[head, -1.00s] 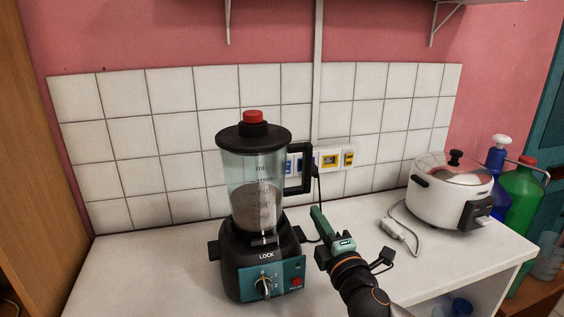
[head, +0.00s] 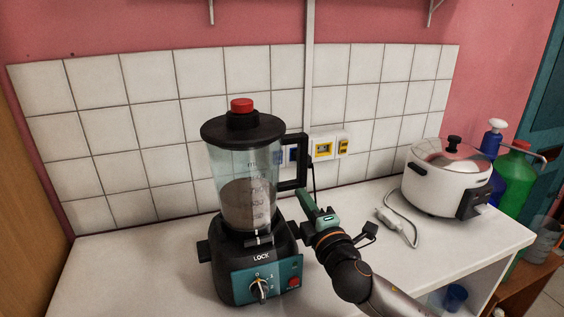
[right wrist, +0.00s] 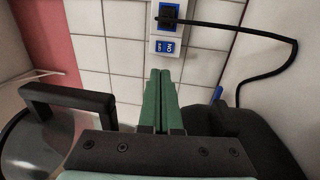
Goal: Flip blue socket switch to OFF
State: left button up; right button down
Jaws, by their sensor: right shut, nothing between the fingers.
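The blue switch (right wrist: 165,47) sits on the wall strip just below the blue socket (right wrist: 168,14), which has a black plug and cable in it. In the head view the blue part of the strip (head: 293,154) is partly hidden behind the blender handle. My right gripper (head: 305,194) is to the right of the blender, pointing at the wall. In the right wrist view its green fingers (right wrist: 160,74) are shut and empty, with their tips below the blue switch and apparently apart from it. Which way the switch is set is unclear. My left gripper is out of view.
A blender (head: 245,190) stands close left of my right gripper, its black handle (head: 296,162) near the switch. A yellow socket (head: 323,150) is further right on the strip. A white cooker (head: 447,180) with a loose cable stands right. The counter between is mostly clear.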

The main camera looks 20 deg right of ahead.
send_near(282, 161)
jog(key=w+a+r, duration=0.1)
jog(key=w+r, duration=0.2)
jog(key=w, duration=0.2)
jog(key=shift+w+a+f, duration=0.1)
jog(key=shift+w+a, duration=0.1)
jog(key=shift+w, duration=0.55)
